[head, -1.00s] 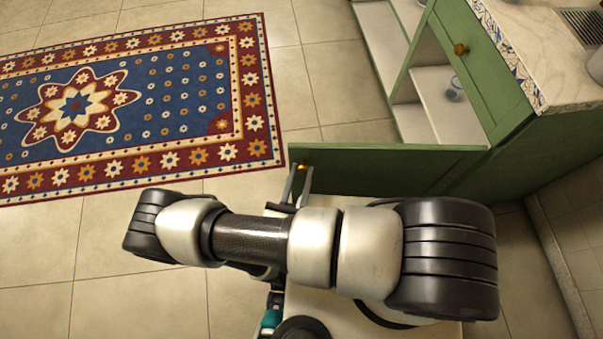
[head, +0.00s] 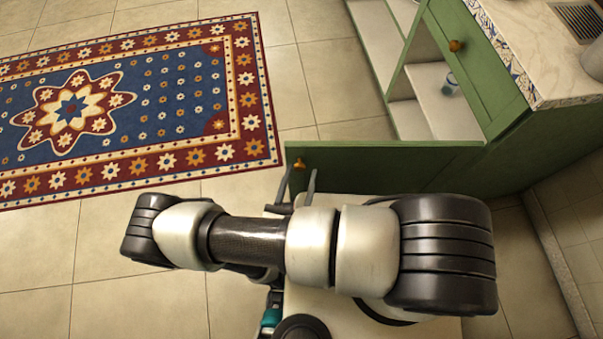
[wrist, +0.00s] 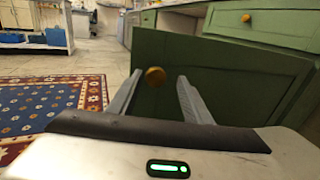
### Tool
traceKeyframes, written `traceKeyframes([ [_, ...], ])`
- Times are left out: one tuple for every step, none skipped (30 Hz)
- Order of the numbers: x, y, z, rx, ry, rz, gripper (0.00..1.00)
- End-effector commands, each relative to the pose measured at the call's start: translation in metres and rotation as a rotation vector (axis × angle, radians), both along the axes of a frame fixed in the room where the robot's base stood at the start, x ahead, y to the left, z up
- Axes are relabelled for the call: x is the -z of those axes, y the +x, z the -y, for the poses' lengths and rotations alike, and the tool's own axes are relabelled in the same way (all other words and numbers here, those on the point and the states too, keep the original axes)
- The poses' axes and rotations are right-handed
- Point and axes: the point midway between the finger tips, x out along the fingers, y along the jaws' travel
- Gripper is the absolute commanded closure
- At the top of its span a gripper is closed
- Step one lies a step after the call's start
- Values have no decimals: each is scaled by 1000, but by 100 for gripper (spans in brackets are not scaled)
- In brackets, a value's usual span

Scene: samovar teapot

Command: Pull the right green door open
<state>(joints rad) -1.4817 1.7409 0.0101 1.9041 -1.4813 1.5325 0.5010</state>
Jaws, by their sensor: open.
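The right green door (head: 400,168) stands swung out from the cabinet, with the cabinet interior showing behind it. Its round orange-brown knob (head: 299,164) is near the door's free end, and the knob also shows in the wrist view (wrist: 155,76). My gripper (head: 298,176) is open at the knob, with its fingers spread. In the wrist view my gripper (wrist: 158,82) has one finger on each side of the knob, with gaps between them and it. The door panel (wrist: 225,80) fills much of that view beyond the fingers.
The open cabinet (head: 435,100) has pale shelves with a small cup (head: 450,85) inside. A green drawer front with a knob (head: 456,45) is above, under a marble counter (head: 545,50). A patterned rug (head: 130,100) lies left on clear tiled floor.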

Motion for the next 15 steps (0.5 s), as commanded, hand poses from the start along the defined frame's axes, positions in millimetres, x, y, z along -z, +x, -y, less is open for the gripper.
traceKeyframes([
  [0, -7, -2, -3, 0, -2, 55],
  [0, -12, -3, -3, 0, -2, 55],
  [-1, -20, -5, -3, 0, -2, 55],
  [-1, -26, -6, -4, 0, -2, 55],
  [0, -33, -7, -4, 1, -3, 55],
  [0, -43, -9, -4, 1, -3, 55],
  [-1, -50, -10, -4, 0, -2, 55],
  [-1, -58, -11, -4, 0, -2, 55],
  [0, -68, -13, -3, 2, -3, 55],
  [0, -75, -14, -4, 1, -3, 55],
  [-1, -83, -15, -2, -1, -2, 55],
  [0, -92, -18, -3, 1, -3, 55],
  [0, -99, -19, -1, 0, -2, 55],
  [0, -107, -20, -2, 0, -3, 55],
  [0, -115, -21, -1, -1, -1, 55],
])
